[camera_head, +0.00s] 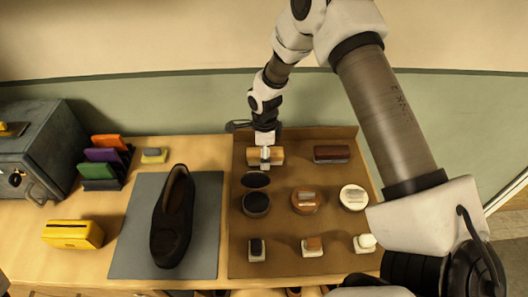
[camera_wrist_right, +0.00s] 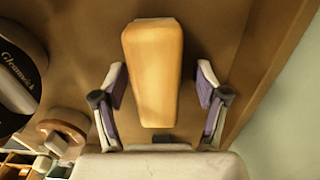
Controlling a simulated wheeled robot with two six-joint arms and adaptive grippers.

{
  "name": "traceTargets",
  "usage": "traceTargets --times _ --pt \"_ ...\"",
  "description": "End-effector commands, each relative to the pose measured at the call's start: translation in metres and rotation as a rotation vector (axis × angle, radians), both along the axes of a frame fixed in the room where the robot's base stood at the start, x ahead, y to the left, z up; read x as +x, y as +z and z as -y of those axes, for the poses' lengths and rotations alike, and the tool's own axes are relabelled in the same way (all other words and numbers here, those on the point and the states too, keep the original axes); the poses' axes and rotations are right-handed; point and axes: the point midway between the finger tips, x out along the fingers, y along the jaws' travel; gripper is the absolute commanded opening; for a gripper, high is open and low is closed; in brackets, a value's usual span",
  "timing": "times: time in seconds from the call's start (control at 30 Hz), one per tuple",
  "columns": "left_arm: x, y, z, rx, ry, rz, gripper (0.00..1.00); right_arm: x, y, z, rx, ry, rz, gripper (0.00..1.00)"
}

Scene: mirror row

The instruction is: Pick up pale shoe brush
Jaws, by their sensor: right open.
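The pale shoe brush (camera_head: 277,156) has a light wooden back and lies at the back left of the brown tray (camera_head: 284,235). In the right wrist view the brush (camera_wrist_right: 154,75) lies lengthwise between the fingers. In the wrist view the right gripper (camera_wrist_right: 159,88) is open, with one finger on each side of the brush and a gap to each. I cannot tell how high it is above the tray. My left gripper is not in view.
A dark brown brush (camera_head: 332,154) lies to the right. Polish tins (camera_head: 256,204) and small applicators (camera_head: 313,246) stand in front. A black shoe (camera_head: 173,215) sits on a grey mat (camera_head: 208,240) to the left. The tray's back edge and the wall are close behind.

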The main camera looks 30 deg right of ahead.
Motion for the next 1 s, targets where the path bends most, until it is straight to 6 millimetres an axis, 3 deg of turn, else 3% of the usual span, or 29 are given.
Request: traceTargets --times 0.17,0.3,0.37,0.73,1.0 --pt "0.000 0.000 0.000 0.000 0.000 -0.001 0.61 0.000 0.000 0.000 0.000 0.000 0.001 0.73" --pt "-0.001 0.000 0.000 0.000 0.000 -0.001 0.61 0.000 0.000 0.000 0.000 0.000 0.001 0.23" --pt "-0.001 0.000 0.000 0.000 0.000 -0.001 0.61 0.000 0.000 0.000 0.000 0.000 0.000 0.05" --pt "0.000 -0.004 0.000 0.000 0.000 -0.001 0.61 0.001 0.006 0.000 0.000 0.000 0.001 0.05" --pt "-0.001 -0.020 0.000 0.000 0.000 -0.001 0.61 0.002 0.066 0.000 0.000 0.000 0.006 0.05"
